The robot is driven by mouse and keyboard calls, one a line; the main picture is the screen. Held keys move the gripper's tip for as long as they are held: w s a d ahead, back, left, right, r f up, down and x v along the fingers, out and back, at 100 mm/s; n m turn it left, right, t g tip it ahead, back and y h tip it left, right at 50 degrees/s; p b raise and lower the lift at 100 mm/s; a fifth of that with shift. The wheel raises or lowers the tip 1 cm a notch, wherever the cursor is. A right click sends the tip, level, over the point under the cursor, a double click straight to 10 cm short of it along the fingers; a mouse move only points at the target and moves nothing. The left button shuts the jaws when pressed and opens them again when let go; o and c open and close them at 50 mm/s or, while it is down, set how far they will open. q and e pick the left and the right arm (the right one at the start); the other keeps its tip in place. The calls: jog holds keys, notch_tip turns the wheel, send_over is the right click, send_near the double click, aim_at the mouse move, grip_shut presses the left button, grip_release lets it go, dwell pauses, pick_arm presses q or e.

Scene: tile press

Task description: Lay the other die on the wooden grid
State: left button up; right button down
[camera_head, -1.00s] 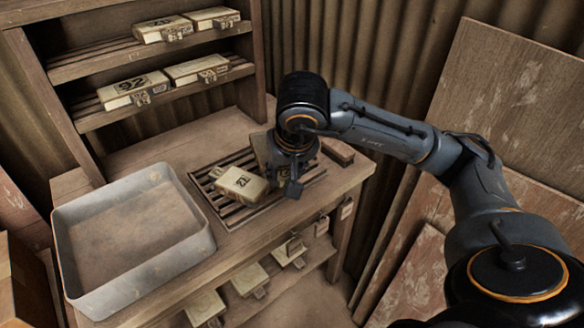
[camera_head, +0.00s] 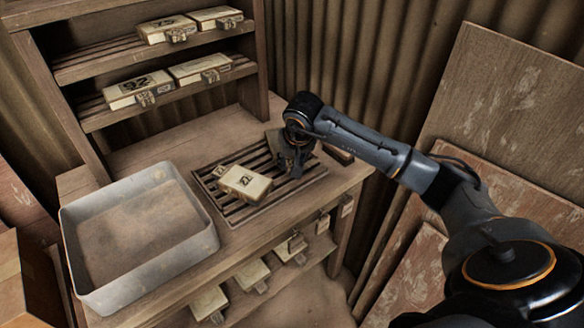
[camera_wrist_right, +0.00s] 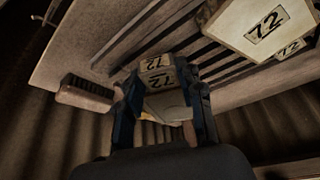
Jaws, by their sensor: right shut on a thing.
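The wooden grid (camera_head: 213,192) is a slatted rack on the bench. One cream die (camera_head: 245,183) marked 72 lies flat on it; this die also shows at the upper right of the right wrist view (camera_wrist_right: 262,27). My right gripper (camera_head: 290,165) is shut on the other die (camera_wrist_right: 157,72), also marked 72, which sits between its fingers in the right wrist view. In the head view the gripper mostly hides this die, at the grid's back right part. I cannot tell whether it touches the slats. My left gripper is not in view.
A grey metal tray (camera_head: 207,240) stands left of the grid. A brush (camera_wrist_right: 85,95) lies beside the grid's right end. Shelves (camera_head: 85,66) with several dies stand at the back left. More dies (camera_head: 252,274) are below the bench top.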

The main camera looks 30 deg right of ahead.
jog(key=shift+w+d+f+p, duration=0.15)
jog(key=shift+f+p, duration=0.3)
jog(key=shift+f, duration=1.15)
jog(key=shift+f, duration=0.1)
jog(key=c, duration=0.8)
grip_release()
jog(key=shift+f, duration=0.1)
jog(key=shift+c, duration=0.2)
jog(key=shift+r, duration=0.25)
jog(key=b+v, duration=0.1)
jog(key=v, duration=1.1)
jog(key=shift+f, duration=0.1)
